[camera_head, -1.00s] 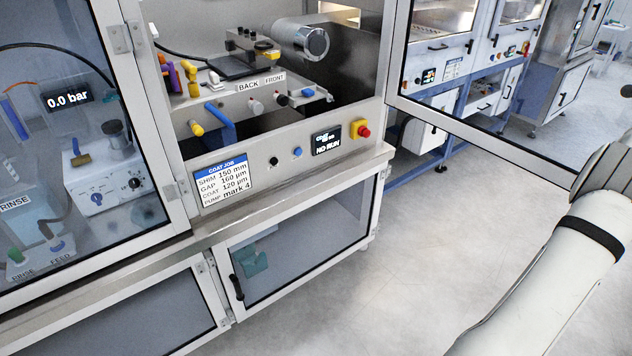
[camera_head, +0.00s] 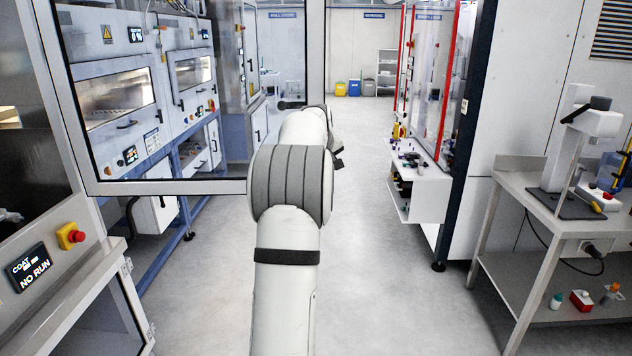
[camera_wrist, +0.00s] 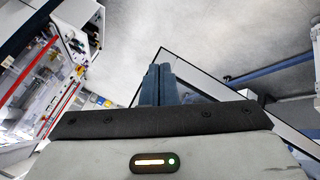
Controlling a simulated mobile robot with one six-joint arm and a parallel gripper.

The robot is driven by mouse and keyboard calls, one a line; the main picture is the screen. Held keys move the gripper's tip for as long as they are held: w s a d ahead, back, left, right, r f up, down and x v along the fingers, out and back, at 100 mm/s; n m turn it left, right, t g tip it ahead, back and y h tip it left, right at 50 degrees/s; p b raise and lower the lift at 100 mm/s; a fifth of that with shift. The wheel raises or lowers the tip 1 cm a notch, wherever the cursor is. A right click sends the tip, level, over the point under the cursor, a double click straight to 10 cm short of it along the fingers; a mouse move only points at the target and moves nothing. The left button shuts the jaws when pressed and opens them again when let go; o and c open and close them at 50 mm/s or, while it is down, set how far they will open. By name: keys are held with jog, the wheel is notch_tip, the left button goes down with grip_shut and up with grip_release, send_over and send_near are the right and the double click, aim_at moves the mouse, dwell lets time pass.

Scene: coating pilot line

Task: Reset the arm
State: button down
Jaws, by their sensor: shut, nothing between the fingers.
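My arm stretches forward from the bottom middle of the head view, over the open aisle. Its far end is mostly hidden behind its own links there, so the fingers do not show. In the wrist view my gripper (camera_wrist: 158,85) has its two dark blue fingers side by side and closed, with nothing held. Past the fingers are the grey floor and a dark-framed clear panel; I cannot tell how near they are.
An open, framed glass door (camera_head: 180,187) stands left of my arm, its lower edge reaching the arm in the picture. The coating machine with a red stop button (camera_head: 71,236) is at left. A white machine shelf (camera_head: 420,190) and a side table (camera_head: 540,205) stand right. The aisle floor (camera_head: 375,270) is clear.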

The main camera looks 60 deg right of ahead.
jog(key=shift+s+a+r, duration=0.15)
jog(key=shift+s+r, duration=0.25)
jog(key=shift+r, duration=0.15)
jog(key=w+a+r+n+t+y, duration=0.1)
jog(key=w+a, duration=0.4)
jog(key=a, duration=0.5)
jog(key=w+a+y, duration=0.1)
jog(key=w+a, duration=0.5)
jog(key=a, duration=0.3)
jog(key=a+f+n+t+y+b, duration=0.1)
jog(key=a+f+n+y, duration=0.1)
jog(key=a, duration=2.3)
jog(key=s+a+f+n+y, duration=0.1)
jog(key=s+a+f, duration=0.4)
jog(key=s+a, duration=0.3)
jog(key=s+a+f+n+y, duration=0.1)
jog(key=s+a+f, duration=0.4)
jog(key=a, duration=0.9)
jog(key=s+y, duration=0.1)
jog(key=s, duration=0.1)
jog(key=shift+s+f+n+g+b, duration=0.25)
jog(key=shift+s+n+g+b, duration=0.05)
jog(key=shift+s+g, duration=0.1)
